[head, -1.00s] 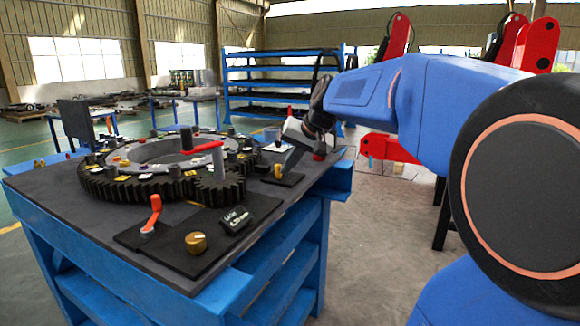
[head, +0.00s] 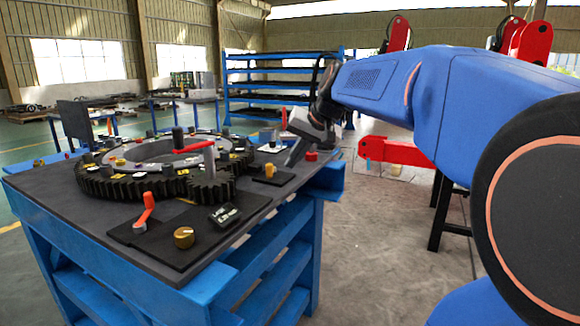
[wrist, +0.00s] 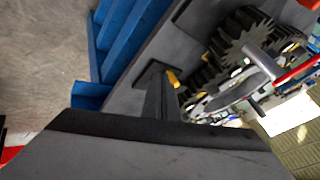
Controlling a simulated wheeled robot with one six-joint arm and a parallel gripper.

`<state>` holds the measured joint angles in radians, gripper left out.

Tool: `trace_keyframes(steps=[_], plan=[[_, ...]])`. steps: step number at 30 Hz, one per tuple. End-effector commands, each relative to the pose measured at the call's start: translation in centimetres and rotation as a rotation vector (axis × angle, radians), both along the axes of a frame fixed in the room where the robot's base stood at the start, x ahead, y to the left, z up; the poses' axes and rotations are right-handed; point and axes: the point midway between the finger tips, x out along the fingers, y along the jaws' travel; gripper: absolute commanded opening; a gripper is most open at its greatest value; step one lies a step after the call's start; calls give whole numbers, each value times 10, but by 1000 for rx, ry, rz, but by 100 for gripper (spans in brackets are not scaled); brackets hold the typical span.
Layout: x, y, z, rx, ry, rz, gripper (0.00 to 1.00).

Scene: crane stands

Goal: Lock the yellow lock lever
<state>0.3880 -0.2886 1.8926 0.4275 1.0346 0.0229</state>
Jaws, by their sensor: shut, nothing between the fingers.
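The yellow lock lever (head: 270,169) stands upright on a small black plate (head: 283,177) near the right edge of the table. My gripper (head: 290,164) is shut and empty. In the head view its dark fingers point down, just right of the lever and slightly behind it. In the wrist view the fingertips (wrist: 157,72) appear close beside the lever at its left. I cannot tell whether they touch it.
A red button (head: 311,156) is right of my fingers. A red lever (head: 147,208) and brass knob (head: 184,237) stand at the front.

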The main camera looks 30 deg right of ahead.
Motion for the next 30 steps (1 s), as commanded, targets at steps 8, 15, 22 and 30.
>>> trace_keyframes(steps=[8, 15, 22, 30], plan=[[-26, 3, 35, -1, -1, -1, 0], [-34, 4, 46, -1, 1, 0, 0], [-35, 4, 46, -1, 1, 0, 0], [-35, 4, 46, -1, 1, 0, 0]])
